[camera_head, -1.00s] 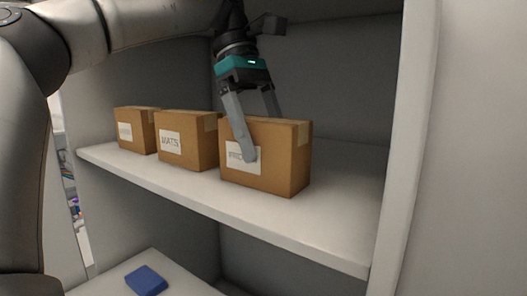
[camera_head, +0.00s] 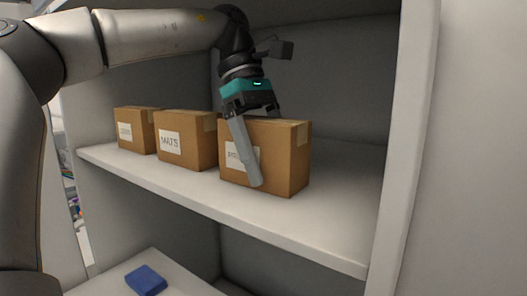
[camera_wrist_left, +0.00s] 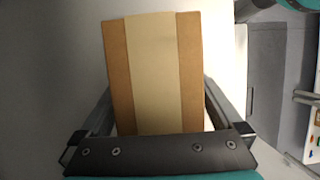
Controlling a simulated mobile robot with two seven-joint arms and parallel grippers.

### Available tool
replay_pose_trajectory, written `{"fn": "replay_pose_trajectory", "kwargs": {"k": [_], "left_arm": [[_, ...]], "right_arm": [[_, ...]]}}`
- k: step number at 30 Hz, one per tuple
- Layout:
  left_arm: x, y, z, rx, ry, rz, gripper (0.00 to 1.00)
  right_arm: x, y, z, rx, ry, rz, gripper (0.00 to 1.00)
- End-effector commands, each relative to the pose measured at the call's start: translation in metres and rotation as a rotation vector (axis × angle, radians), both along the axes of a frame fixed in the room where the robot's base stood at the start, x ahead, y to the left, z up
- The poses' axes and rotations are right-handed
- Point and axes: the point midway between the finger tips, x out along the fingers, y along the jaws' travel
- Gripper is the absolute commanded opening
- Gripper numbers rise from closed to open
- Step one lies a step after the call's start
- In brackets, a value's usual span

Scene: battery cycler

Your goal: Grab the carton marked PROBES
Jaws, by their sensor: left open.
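The rightmost brown carton (camera_head: 285,160) stands on the shelf. Its white label (camera_head: 236,155) starts with P, and the rest is covered by a finger of my left gripper (camera_head: 268,150). That gripper points down over this carton and is open. One finger is in front of the labelled face; the other goes down behind the carton, its tip hidden. In the left wrist view the taped carton top (camera_wrist_left: 152,75) lies between the two fingers, and contact cannot be told. My right gripper is not in view.
The shelf (camera_head: 340,215) is clear to the right, up to the cabinet's side wall (camera_head: 405,150). A blue object (camera_head: 146,280) lies on the lower level.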

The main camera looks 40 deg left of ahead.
Motion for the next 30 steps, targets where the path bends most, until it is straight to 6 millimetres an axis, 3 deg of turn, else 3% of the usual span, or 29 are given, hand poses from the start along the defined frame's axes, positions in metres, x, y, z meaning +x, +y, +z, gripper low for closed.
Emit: {"fn": "replay_pose_trajectory", "kwargs": {"k": [10,30], "left_arm": [[0.0001,0.0002,-0.0015,0.0,0.0,0.001,1.0],[0.0001,0.0001,-0.0013,-0.001,0.0,0.001,0.25]], "right_arm": [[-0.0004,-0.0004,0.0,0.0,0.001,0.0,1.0],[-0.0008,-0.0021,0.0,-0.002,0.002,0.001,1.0]]}}
